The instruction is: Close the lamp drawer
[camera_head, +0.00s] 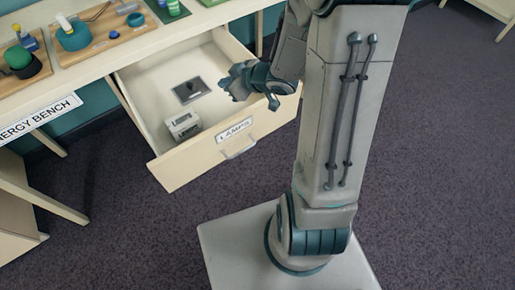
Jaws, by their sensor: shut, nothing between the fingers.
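The lamp drawer (182,169) is a cream drawer under the bench and stands pulled well out. Its front carries a "LAMPS" label (234,130) and a metal handle (240,149). Inside lie a small pale box-like device (184,125) near the front left and a dark square plate with a knob (191,90) further back. My gripper (229,83) is over the right part of the drawer, with its fingers shut and empty, pointing left. I cannot tell its exact height above the drawer floor. My arm hides part of the drawer's right side.
The bench top (125,58) above the drawer carries wooden boards with several coloured parts. An "ENERGY BENCH" sign (40,118) hangs on its front edge. Bench legs stand at the lower left.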

